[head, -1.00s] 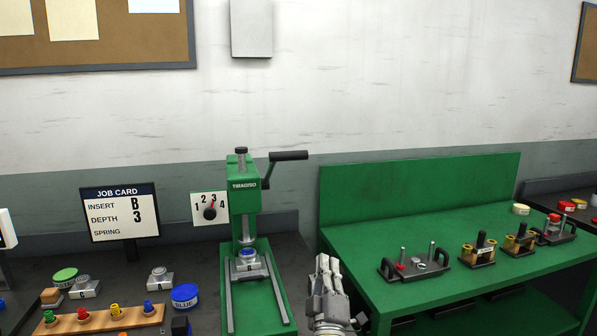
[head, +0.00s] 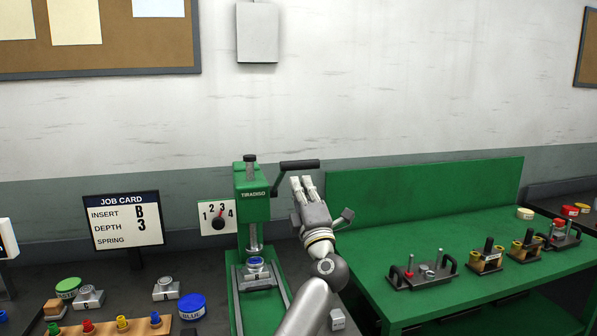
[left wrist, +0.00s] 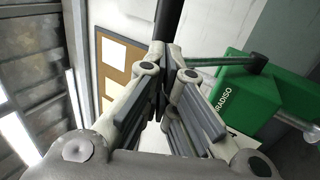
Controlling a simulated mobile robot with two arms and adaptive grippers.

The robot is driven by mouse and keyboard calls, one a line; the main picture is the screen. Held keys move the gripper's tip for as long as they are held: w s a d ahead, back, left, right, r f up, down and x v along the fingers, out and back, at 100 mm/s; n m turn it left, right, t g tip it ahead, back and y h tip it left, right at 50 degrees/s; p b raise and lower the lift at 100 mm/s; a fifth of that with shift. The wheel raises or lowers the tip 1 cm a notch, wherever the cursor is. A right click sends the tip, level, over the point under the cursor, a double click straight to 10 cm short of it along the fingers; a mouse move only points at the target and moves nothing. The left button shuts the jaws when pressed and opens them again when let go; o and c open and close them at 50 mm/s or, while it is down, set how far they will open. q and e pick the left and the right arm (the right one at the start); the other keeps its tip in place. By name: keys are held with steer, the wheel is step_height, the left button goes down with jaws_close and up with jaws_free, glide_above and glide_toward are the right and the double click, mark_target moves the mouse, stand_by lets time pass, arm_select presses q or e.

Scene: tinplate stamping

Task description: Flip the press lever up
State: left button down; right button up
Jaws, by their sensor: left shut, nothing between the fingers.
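The green press (head: 252,192) stands on the dark bench at centre, with a round blue-topped piece (head: 256,264) under its ram. Its lever (head: 299,164) has a black handle pointing right from the upper end of a short crank arm. My left gripper (head: 302,180) is shut and empty, fingers pointing up just below the handle; whether they touch it I cannot tell. In the left wrist view, the black handle (left wrist: 168,18) rises beyond the closed fingertips (left wrist: 168,52), and the green press head (left wrist: 245,100) is at right. My right gripper is out of view.
A dial (head: 218,217) and job card (head: 122,219) stand left of the press. Left are inserts, a wooden peg strip (head: 107,329) and a blue tub (head: 191,306). A green table (head: 400,205) with several fixtures stands right. Wall space above the lever is clear.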

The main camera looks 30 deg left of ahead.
mark_target(296, 168)
arm_select(q)
steer(key=x, duration=0.3)
steer(key=shift+p, duration=0.35)
steer(key=shift+w+a+r, duration=0.1)
steer(key=shift+w, duration=0.05)
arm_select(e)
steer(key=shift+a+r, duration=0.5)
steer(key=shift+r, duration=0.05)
arm_select(q)
steer(key=w+a+r+p, duration=0.1)
steer(key=r, duration=0.1)
steer(key=w+a+r+p, duration=0.1)
steer(key=r+p, duration=0.1)
steer(key=w+a+r+p, duration=0.1)
steer(key=r+p, duration=0.1)
steer(key=shift+a+r, duration=0.2)
steer(key=shift+r, duration=0.2)
steer(key=shift+w+a+r, duration=0.15)
steer(key=shift+a+r, duration=0.15)
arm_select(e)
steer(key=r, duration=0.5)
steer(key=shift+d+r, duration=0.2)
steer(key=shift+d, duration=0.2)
